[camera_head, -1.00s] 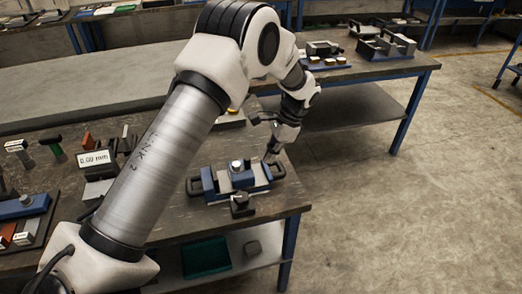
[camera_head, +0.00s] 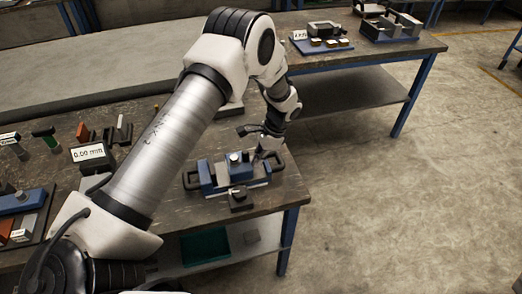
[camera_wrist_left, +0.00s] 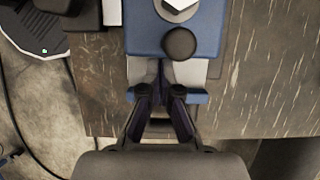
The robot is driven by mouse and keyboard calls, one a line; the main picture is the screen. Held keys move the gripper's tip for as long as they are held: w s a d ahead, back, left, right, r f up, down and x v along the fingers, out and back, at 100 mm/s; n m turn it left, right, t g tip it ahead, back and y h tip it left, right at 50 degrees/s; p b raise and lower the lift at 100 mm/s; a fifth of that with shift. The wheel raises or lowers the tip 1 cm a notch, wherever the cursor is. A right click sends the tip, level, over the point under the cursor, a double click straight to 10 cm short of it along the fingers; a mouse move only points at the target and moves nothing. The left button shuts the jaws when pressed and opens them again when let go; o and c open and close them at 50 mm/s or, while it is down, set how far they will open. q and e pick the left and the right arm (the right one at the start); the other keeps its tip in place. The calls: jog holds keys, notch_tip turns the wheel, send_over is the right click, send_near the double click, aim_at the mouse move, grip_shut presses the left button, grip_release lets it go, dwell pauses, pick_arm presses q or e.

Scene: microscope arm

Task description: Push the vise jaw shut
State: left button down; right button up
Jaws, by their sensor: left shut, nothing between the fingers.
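The vise (camera_head: 237,172) is a blue and grey bench vise with dark end handles, lying near the front right corner of the wooden workbench. In the left wrist view its large blue block (camera_wrist_left: 150,38) is at the top, with a dark round knob and a pale hex piece on it. My left gripper (camera_head: 264,156) is low over the vise's right end. In the wrist view the left gripper (camera_wrist_left: 165,88) is shut and empty, its fingertips over the grey part just short of the blue block. I cannot tell whether they touch it. My right gripper is not in view.
A display reading 0.00 mm (camera_head: 90,154) and small tools stand on the bench (camera_head: 284,192) to the left. A teal bin (camera_head: 204,246) sits on the lower shelf. Another bench (camera_head: 350,60) with fixtures is behind. Open floor lies to the right.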

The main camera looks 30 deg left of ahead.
aim_at(245, 160)
pick_arm(q)
jog(key=shift+a+f, duration=0.1)
jog(key=shift+s+a, duration=0.15)
jog(key=shift+a, duration=0.1)
jog(key=shift+s+a+p, duration=0.6)
jog(key=shift+s+a, duration=0.5)
jog(key=shift+s, duration=0.3)
